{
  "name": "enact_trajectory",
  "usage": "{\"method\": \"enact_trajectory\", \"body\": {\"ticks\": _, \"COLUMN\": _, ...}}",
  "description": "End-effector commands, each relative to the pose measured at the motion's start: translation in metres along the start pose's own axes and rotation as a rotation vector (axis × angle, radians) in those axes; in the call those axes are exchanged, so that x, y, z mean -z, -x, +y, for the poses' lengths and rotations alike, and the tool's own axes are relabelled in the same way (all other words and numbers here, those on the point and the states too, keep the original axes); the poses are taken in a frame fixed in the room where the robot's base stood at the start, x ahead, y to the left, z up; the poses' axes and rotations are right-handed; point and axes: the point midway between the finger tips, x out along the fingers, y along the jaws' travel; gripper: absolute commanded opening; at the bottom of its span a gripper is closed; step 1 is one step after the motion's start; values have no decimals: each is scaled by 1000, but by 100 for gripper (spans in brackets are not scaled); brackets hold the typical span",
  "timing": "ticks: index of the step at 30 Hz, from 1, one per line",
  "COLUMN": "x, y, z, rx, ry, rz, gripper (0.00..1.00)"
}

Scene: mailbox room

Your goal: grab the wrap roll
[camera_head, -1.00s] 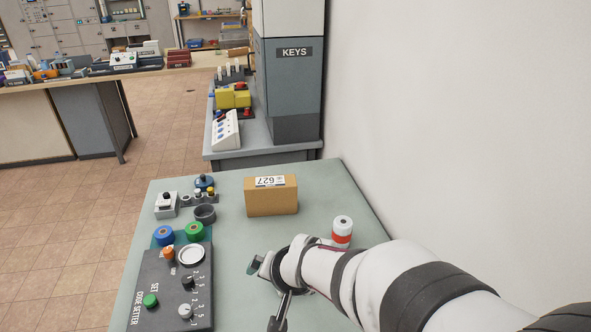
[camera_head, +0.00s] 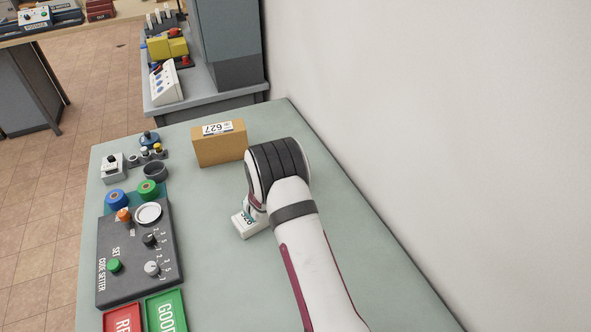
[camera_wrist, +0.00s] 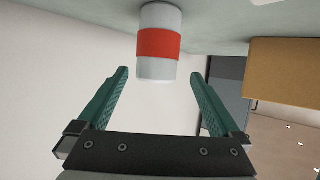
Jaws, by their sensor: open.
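The wrap roll (camera_wrist: 159,43) is a white cylinder with a red band. It stands on the grey-green table, which shows at the top of the wrist view, as that view is upside down. My gripper (camera_wrist: 159,75) is open, with its two teal fingers spread wider than the roll. The roll shows centred between the fingertips and seems just ahead of them; nothing is gripped. In the head view my arm covers the roll, and the fingers are hidden.
A cardboard box (camera_head: 219,149) labelled 627 stands beside my arm and also shows in the wrist view (camera_wrist: 290,72). The code setter panel (camera_head: 139,254) and red and green trays (camera_head: 167,312) lie at the left. A white wall (camera_head: 400,120) runs along the table's right edge.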

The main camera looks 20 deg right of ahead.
Motion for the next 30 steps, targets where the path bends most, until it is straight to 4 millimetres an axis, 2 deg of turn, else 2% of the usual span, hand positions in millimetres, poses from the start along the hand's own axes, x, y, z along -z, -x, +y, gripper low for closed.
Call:
{"method": "enact_trajectory", "body": {"ticks": 3, "x": 2, "y": -25, "z": 7, "rx": -2, "ry": -2, "rz": 1, "gripper": 100}}
{"method": "enact_trajectory", "body": {"ticks": 6, "x": 2, "y": -39, "z": 5, "rx": 0, "ry": -1, "rz": 0, "gripper": 100}}
{"method": "enact_trajectory", "body": {"ticks": 14, "x": 2, "y": -44, "z": 5, "rx": 2, "ry": -1, "rz": 0, "gripper": 98}}
{"method": "enact_trajectory", "body": {"ticks": 27, "x": 2, "y": -43, "z": 5, "rx": 2, "ry": -1, "rz": 0, "gripper": 19}}
{"method": "enact_trajectory", "body": {"ticks": 28, "x": 2, "y": -43, "z": 5, "rx": 2, "ry": -1, "rz": 0, "gripper": 16}}
{"method": "enact_trajectory", "body": {"ticks": 30, "x": 2, "y": -43, "z": 4, "rx": 2, "ry": -1, "rz": 0, "gripper": 15}}
